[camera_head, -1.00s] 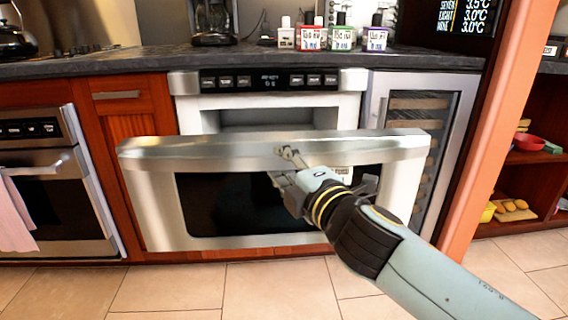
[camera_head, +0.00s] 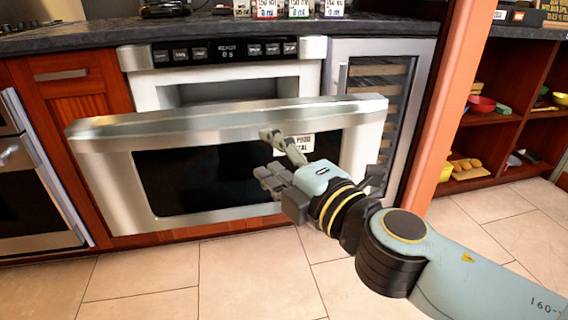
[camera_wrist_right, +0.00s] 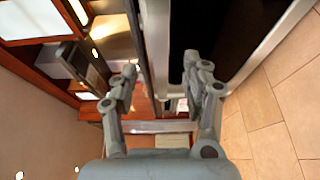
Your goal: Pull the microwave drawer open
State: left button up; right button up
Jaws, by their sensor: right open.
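The microwave drawer (camera_head: 110,139) stands out from the microwave body (camera_head: 139,91), with a gap behind its steel front. Its front has a dark window and a white label, partly behind my fingers. My right gripper (camera_head: 268,154) is open and empty in front of the right half of the drawer front, just below its top edge. In the right wrist view my gripper (camera_wrist_right: 160,66) has its two fingers spread, with the drawer's edge running between them in the picture and its dark window (camera_wrist_right: 208,25) behind the right finger. I cannot tell whether a finger touches it. My left gripper is out of view.
A dark counter (camera_head: 90,37) with small boxes runs above the microwave. A glass-fronted cooler (camera_head: 385,100) and an orange post (camera_head: 447,100) stand right of it, then open shelves with food. The tiled floor (camera_head: 150,280) in front is clear.

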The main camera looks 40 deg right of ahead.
jog(key=shift+s+a, duration=0.15)
jog(key=shift+s, duration=0.65)
jog(key=shift+s+a, duration=0.1)
jog(key=shift+s, duration=0.7)
jog(key=shift+r, duration=0.1)
